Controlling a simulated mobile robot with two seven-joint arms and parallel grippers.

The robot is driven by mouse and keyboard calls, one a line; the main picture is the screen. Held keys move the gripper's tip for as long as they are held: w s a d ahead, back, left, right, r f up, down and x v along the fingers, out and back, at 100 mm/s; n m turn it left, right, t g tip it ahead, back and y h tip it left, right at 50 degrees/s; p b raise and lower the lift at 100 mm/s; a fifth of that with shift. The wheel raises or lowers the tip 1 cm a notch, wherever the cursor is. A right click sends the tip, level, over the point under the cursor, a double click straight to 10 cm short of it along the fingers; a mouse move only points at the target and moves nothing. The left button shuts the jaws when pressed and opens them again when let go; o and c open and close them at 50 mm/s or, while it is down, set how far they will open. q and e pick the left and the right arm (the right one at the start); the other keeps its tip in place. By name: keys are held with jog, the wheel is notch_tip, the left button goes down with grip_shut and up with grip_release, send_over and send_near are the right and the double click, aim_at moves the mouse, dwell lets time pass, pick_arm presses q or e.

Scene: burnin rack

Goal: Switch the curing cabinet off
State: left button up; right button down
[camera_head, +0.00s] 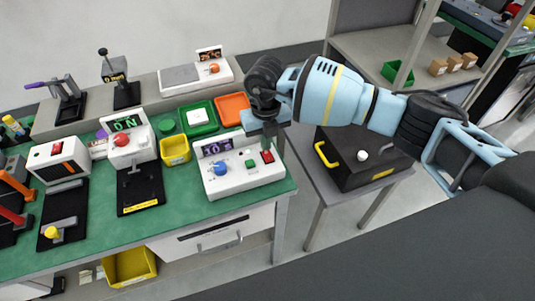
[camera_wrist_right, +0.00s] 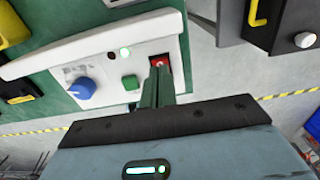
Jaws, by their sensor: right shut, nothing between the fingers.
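A white control unit (camera_head: 240,184) stands at the right end of the green bench, with a lit display (camera_head: 216,147), a blue knob (camera_head: 220,168), a green button (camera_head: 250,163) and a red switch (camera_head: 267,157). No readable label shows which unit is the curing cabinet. My right gripper (camera_head: 267,145) points down at the red switch, shut and empty. In the right wrist view the closed fingers (camera_wrist_right: 160,75) reach the lower edge of the red switch (camera_wrist_right: 158,62) and partly cover it; I cannot tell whether they touch. A small green light (camera_wrist_right: 125,52) glows on the panel. My left gripper is not in view.
A black box (camera_head: 363,165) with a yellow handle and white knob stands on a side table to the right. Left of the unit are a yellow bin (camera_head: 175,151), a white instrument (camera_head: 130,143) with a green display, and another white box (camera_head: 61,162) with a red switch.

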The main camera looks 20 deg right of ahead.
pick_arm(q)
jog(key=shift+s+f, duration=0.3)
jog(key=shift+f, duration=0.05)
pick_arm(e)
jog(key=shift+f, duration=0.95)
dwell(0.7)
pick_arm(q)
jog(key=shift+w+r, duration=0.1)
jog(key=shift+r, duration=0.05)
pick_arm(e)
jog(key=shift+r, duration=0.15)
jog(key=shift+r+p, duration=1.35)
jog(key=shift+r, duration=2.1)
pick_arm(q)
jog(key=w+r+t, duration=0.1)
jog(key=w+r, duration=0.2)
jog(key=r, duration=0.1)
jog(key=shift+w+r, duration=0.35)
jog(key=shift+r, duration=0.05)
